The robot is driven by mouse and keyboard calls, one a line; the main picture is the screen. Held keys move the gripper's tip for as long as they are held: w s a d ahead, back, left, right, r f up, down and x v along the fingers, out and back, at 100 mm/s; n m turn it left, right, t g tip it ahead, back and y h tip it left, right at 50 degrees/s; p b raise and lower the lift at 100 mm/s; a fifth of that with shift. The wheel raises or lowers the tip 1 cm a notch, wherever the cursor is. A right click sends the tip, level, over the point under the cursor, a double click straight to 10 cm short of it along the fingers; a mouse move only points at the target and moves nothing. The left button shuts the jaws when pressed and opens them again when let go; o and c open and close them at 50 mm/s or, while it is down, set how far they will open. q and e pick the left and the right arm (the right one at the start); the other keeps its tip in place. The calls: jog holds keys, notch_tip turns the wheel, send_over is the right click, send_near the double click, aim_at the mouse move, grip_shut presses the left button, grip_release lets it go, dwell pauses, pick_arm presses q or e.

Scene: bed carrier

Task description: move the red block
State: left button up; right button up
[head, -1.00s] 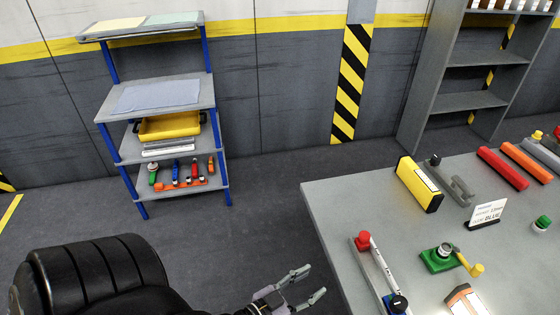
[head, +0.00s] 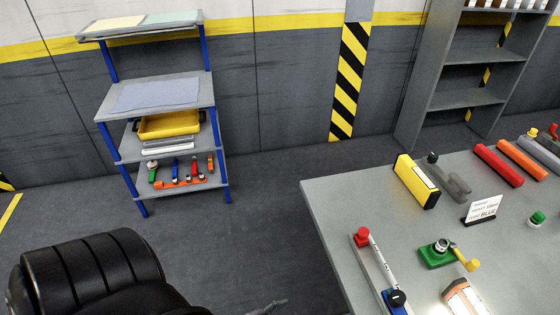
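A long red bar (head: 498,166) lies on the grey table (head: 330,205) at the right, beside an orange bar. It is the largest red piece on the table, but I cannot tell whether it is the red block. A smaller red piece (head: 361,237) tops the end of a slim rail device near the table's left edge. Only a fingertip of my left gripper (head: 272,305) shows at the bottom edge, left of the table and apart from everything on it; its opening is hidden. My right gripper is out of view.
The table also bears a yellow box (head: 416,181), an orange bar (head: 524,161), a green device (head: 437,254) and a small sign (head: 482,210). A blue-framed shelf (head: 160,90) stands at the left wall, a grey shelf (head: 467,98) behind the table. Floor between is clear.

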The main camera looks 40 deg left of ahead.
pick_arm(q)
jog(key=shift+s+a+f+g, duration=0.15)
jog(key=shift+s+f, duration=0.15)
jog(key=shift+f, duration=0.15)
jog(key=shift+s+d+f+g, duration=0.15)
jog(key=shift+s+f, duration=0.1)
jog(key=shift+f, duration=0.2)
jog(key=shift+a+r, duration=0.1)
jog(key=n+t+h+p, duration=0.1)
jog(key=t+p, duration=0.1)
jog(key=t, duration=0.5)
send_near(360, 234)
jog(key=shift+h, duration=0.3)
jog(key=p+x, duration=0.1)
jog(key=x, duration=1)
jog(key=shift+w, duration=0.25)
jog(key=shift+c, duration=0.5)
jog(key=shift+a, duration=0.1)
grip_shut()
